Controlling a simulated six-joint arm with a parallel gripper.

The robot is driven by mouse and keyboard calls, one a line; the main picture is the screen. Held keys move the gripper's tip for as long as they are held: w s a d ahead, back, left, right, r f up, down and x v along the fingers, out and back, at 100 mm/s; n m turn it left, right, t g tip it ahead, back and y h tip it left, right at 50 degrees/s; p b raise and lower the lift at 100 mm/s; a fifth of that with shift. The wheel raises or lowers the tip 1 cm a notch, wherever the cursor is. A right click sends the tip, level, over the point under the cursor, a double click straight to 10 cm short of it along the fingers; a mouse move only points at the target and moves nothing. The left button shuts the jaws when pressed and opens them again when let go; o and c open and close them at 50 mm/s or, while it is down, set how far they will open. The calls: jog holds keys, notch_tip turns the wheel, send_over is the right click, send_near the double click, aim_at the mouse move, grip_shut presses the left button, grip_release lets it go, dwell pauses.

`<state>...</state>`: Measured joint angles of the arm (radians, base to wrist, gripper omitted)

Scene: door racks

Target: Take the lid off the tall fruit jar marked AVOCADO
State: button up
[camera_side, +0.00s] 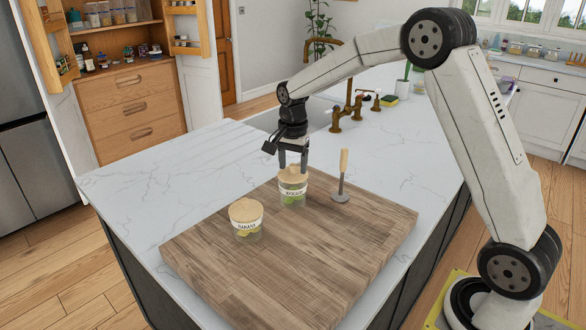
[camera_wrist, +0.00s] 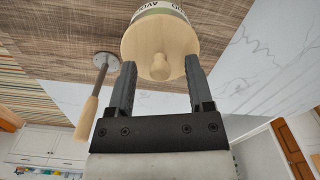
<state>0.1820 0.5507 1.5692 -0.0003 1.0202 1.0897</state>
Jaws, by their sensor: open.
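The avocado jar (camera_side: 292,188) stands upright on the wooden board (camera_side: 310,270), with a light wooden lid (camera_side: 293,174) on it. In the wrist view the lid (camera_wrist: 150,43) and its round knob (camera_wrist: 160,71) show clearly, with part of the label above. My gripper (camera_side: 292,160) is open and points down at the lid from above. In the wrist view its two fingers (camera_wrist: 160,75) lie on either side of the knob, with a gap on each side. I cannot tell how far below the lid's knob top the fingertips reach.
A banana jar (camera_side: 246,220) with a wooden lid stands front left on the board. A tool with a wooden handle (camera_side: 344,163) stands upright right of the avocado jar; it also shows in the wrist view (camera_wrist: 88,115). The board's front is clear. A brass tap (camera_side: 350,100) stands behind.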

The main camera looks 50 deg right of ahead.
aim_at(293, 164)
grip_shut()
jog(key=shift+r, duration=0.15)
dwell(0.4)
jog(key=shift+r, duration=0.5)
notch_tip(293, 164, up, 2)
jog(key=s+a+r, duration=0.2)
jog(key=s+r, duration=0.7)
jog(key=s, duration=0.4)
jog(key=shift+s+r, duration=0.35)
jog(key=shift+s, duration=0.05)
